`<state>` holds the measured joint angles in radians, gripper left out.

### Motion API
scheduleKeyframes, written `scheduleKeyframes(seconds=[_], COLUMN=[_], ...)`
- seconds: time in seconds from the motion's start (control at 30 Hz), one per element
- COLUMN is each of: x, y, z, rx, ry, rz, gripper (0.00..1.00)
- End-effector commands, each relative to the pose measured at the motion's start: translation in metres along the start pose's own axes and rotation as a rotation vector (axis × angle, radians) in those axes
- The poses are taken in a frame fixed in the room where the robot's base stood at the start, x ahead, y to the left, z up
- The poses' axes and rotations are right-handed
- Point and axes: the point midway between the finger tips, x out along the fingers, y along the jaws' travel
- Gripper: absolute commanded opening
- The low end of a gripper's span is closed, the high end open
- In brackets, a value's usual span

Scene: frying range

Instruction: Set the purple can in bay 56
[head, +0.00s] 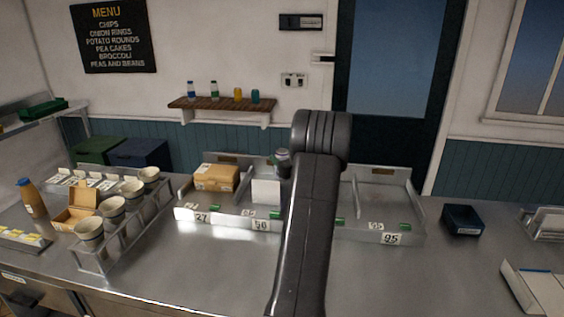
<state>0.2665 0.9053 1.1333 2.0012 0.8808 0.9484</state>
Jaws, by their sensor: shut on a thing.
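A dark, purplish can-like thing (283,164) shows just left of my arm, above the back of the tray; my arm hides part of its surroundings. I take it for the purple can, but its colour is hard to tell. My gripper is hidden behind my own arm, so its jaws and any contact with the can do not show. The grey bay tray (405,238) runs behind my arm. A front label that seems to read 56 (261,225) is left of my arm, with a white block-like thing (266,192) in the bay behind it.
A cardboard box (216,178) sits in the left bay, labelled 27. The right bay (378,197), labelled 95, looks empty. A rack of cups (112,208) stands left, a dark blue box (462,220) right. The front steel counter is clear.

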Motion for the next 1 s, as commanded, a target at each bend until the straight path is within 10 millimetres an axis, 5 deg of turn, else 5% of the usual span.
scheduleKeyframes(seconds=[0.5, 0.53, 0.6, 1.0], x=[0.000, 0.000, 0.000, 0.000], y=[0.000, 0.000, 0.000, 0.000], z=[-0.017, -0.016, -0.015, -0.011], rx=[-0.001, -0.001, -0.001, 0.000], ry=[-0.002, -0.001, -0.001, 0.000], rz=[0.000, 0.000, 0.000, 0.000], gripper=[0.17, 0.53, 0.67, 0.69])
